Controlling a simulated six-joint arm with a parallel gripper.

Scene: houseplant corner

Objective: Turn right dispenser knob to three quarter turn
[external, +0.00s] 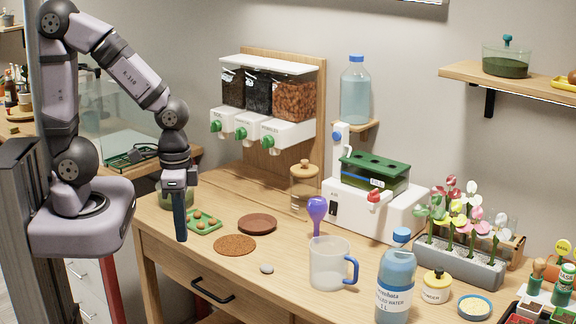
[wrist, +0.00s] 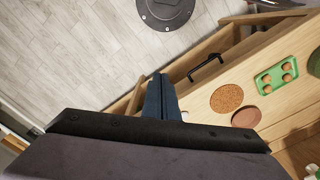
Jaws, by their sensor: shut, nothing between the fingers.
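The dispenser (external: 268,90) hangs on a wooden back board in the external view, with three clear bins over white fronts. Its right bin (external: 293,100) holds orange-brown pebbles. The right dispenser knob (external: 268,141) is green and sits on the front below that bin; its exact turn angle is too small to read. My gripper (external: 181,236) points down near the front left edge of the desk, below and left of the knobs and well apart from them. It is shut and empty. In the wrist view its fingers (wrist: 160,97) are together; no dispenser shows there.
A clear jug (external: 329,265) stands nearer the front. The air before the dispenser looks clear.

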